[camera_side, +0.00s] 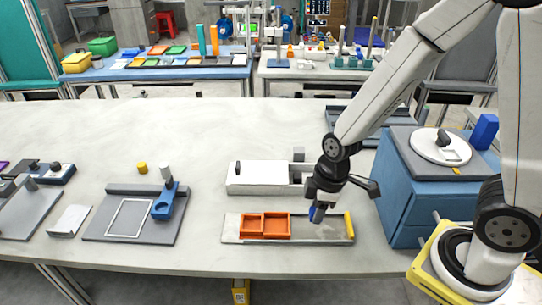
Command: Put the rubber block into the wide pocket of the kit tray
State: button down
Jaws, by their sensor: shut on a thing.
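The orange kit tray (264,238) lies at the left of a pale grey base plate (231,230) near the front of the table. A divider splits it into pockets, and those I can make out look empty. My gripper (318,213) points down over the plate, to the right of the tray. The fingers partly hide the block. I cannot tell whether it touches the plate.
A yellow bar (349,225) stands at the plate's right end. A white box-like fixture (258,178) lies behind the tray. A blue cabinet (405,200) stands to the right. A grey board with a blue clamp (165,202) is at left. Bare table lies between board and tray.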

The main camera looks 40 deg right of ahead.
jog(key=w+f, duration=0.3)
jog(key=w, duration=0.3)
send_over(275, 227)
jog(key=s, duration=0.1)
jog(key=f, duration=0.4)
jog(key=shift+s+d+f, duration=0.15)
jog(key=shift+d+f, duration=0.1)
jog(key=shift+w+f, duration=0.25)
jog(key=shift+w, duration=0.05)
jog(key=shift+f, duration=0.1)
jog(key=shift+w+a+f, duration=0.1)
jog(key=shift+w+f, duration=0.05)
jog(key=shift+f, duration=1.6)
jog(key=shift+f, duration=0.15)
jog(key=c, duration=0.6)
grip_release()
jog(key=shift+w, duration=0.1)
